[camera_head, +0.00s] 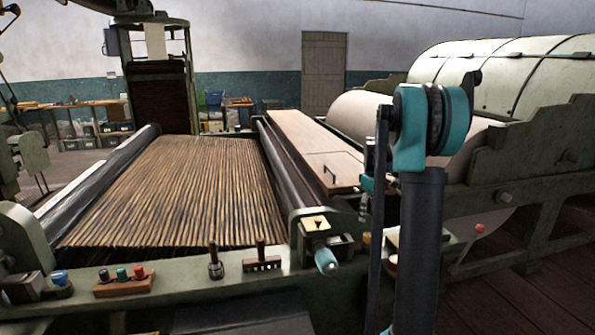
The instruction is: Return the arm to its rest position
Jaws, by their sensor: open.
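My arm stands upright in the right half of the head view, with a dark link (420,250) rising to a teal and black joint (430,120). A thin dark upright part runs just left of that link. A small teal part shows beside it, partly covered by the arm. I cannot make out my gripper or its fingers in this view. No object is seen held.
A green machine surrounds the arm: a slatted brown apron (180,190) at left, a wooden cover (310,150) in the middle, large pale drums (500,75) at right. A front rail (190,295) carries knobs and buttons. Wooden floor (510,300) shows at lower right.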

